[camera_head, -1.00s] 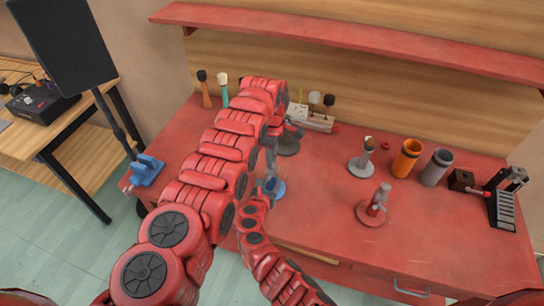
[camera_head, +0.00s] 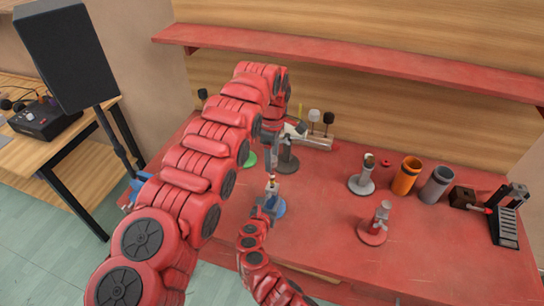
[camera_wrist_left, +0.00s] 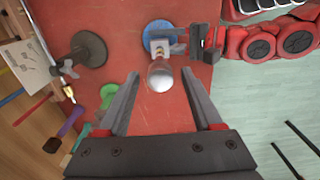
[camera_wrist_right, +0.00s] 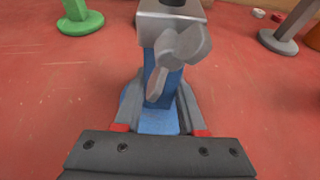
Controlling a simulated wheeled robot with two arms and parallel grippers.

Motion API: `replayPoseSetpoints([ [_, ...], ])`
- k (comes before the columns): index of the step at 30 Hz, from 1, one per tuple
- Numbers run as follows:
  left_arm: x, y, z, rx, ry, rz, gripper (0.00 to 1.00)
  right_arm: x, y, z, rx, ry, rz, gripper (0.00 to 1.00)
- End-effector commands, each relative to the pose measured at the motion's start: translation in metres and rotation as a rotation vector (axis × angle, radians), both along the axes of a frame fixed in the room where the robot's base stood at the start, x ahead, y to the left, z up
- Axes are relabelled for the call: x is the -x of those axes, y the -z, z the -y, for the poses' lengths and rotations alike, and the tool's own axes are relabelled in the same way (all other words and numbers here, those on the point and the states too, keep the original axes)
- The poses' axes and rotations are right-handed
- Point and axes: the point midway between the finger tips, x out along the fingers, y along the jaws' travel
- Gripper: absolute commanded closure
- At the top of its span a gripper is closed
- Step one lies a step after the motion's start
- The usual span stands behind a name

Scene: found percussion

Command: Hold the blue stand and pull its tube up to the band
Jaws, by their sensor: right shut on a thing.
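The blue stand (camera_head: 278,207) stands on the red workbench, with a blue base, blue post and grey clamp (camera_wrist_right: 172,22) with a wing knob. Its short tube shows in the head view (camera_head: 272,185), with a small brass-coloured mark near the clamp; I cannot tell if this is the band. In the left wrist view the tube's rounded silver top (camera_wrist_left: 160,76) lies between the fingertips in the picture. My left gripper (camera_wrist_left: 160,84) is open above the stand, apparently not touching it. My right gripper (camera_wrist_right: 162,106) is shut on the blue post, low under the clamp.
A dark grey stand (camera_head: 288,160) and a green stand (camera_head: 250,159) are close behind the blue one. To the right stand a grey stand (camera_head: 362,182), a red-based stand (camera_head: 374,232), an orange cup (camera_head: 406,176) and a grey cup (camera_head: 437,184). The bench between is clear.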

Motion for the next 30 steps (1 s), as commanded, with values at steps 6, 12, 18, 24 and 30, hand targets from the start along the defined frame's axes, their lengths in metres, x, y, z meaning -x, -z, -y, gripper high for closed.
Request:
replayPoseSetpoints([
  [6,0.0000,0.0001,0.0000,0.000,0.000,0.000,0.32,0.0000,0.0000,-0.0002,0.000,-0.001,0.000,1.00],
  [12,0.0000,0.0002,0.0000,0.000,0.000,0.000,0.32,0.0000,-0.0001,-0.0003,0.000,-0.001,0.000,0.42],
  [18,0.0001,0.0003,0.0001,0.000,0.000,0.000,0.32,-0.0001,-0.0001,-0.0001,0.000,0.000,0.000,0.25],
  [24,0.0001,0.0003,0.0000,0.000,0.000,-0.001,0.32,0.0002,-0.0002,-0.0003,0.000,0.000,0.000,0.25],
  [30,0.0001,0.0003,0.0000,0.000,0.000,-0.001,0.32,0.0052,-0.0041,-0.0033,0.001,-0.003,0.006,0.25],
])
